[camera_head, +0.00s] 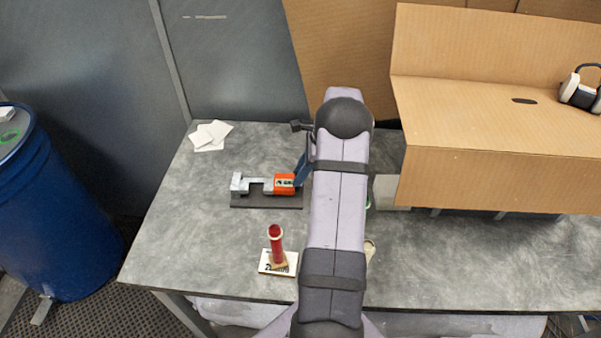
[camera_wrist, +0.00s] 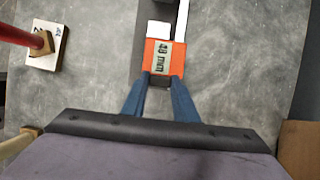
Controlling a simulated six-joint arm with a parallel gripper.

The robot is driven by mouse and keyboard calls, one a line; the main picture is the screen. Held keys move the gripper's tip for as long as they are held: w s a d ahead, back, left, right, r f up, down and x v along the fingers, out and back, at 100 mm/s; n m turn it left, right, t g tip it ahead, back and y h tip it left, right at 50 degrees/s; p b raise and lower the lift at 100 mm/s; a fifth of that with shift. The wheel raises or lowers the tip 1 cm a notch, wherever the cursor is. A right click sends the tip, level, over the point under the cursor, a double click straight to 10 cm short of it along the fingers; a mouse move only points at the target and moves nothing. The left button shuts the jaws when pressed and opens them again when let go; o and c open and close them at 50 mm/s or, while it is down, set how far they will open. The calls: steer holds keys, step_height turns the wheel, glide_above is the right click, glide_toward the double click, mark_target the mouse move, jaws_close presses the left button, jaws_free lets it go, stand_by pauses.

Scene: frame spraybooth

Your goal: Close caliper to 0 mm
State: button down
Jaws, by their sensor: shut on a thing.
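The caliper lies on a dark base (camera_head: 265,202) on the grey table. Its grey fixed jaw (camera_head: 239,184) is at the left end. Its orange slider (camera_head: 284,182) is toward the right, with a clear gap between the jaws. In the wrist view the orange slider (camera_wrist: 164,58) carries a display that seems to read 48 mm. My gripper (camera_wrist: 160,80) has blue fingers, shut on the slider's near end. In the head view my gripper (camera_head: 300,172) shows at the slider's right side, partly hidden by my arm.
A red-handled tool (camera_head: 276,244) stands upright on a small labelled block at the front. White cards (camera_head: 209,135) lie at the back left. A large cardboard box (camera_head: 480,110) with headphones (camera_head: 581,90) on it fills the right. A blue barrel (camera_head: 55,215) stands left of the table.

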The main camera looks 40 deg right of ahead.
mark_target(278, 182)
steer(key=w+a, duration=0.3)
steer(key=a, duration=0.1)
steer(key=shift+w, duration=0.25)
steer(key=shift+d, duration=0.1)
steer(key=c, duration=1.4)
jaws_free()
steer(key=shift+s+d+r, duration=0.1)
steer(key=shift+d+r, duration=0.1)
steer(key=shift+r, duration=0.25)
steer(key=b+v, duration=0.2)
steer(key=v, duration=0.4)
steer(key=shift+r, duration=0.2)
